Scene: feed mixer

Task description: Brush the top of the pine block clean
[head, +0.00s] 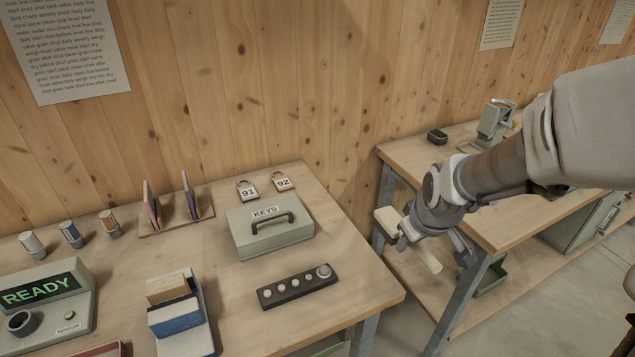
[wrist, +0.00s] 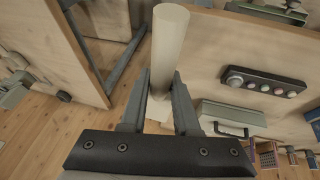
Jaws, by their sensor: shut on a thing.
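My gripper (head: 412,240) is shut on a pale tool that looks like a brush, in the gap between the two benches. In the head view, its pale round handle (head: 427,260) sticks out below the jaws and a pale block-like part (head: 387,219) shows at their other side. In the wrist view, my gripper (wrist: 162,92) has its fingers on both sides of the cream round handle (wrist: 170,40). Bristles cannot be made out. A wood-coloured block (head: 166,287), possibly the pine block, is at the near bench's front, against blue and white pieces. My gripper is far to its right.
The near bench (head: 345,285) holds a grey KEYS box (head: 268,240), a dark button strip (head: 296,287), a READY display unit (head: 45,298), padlocks (head: 247,190), upright books (head: 188,195) and small cylinders (head: 70,234). A second bench (head: 410,155) stands to the right.

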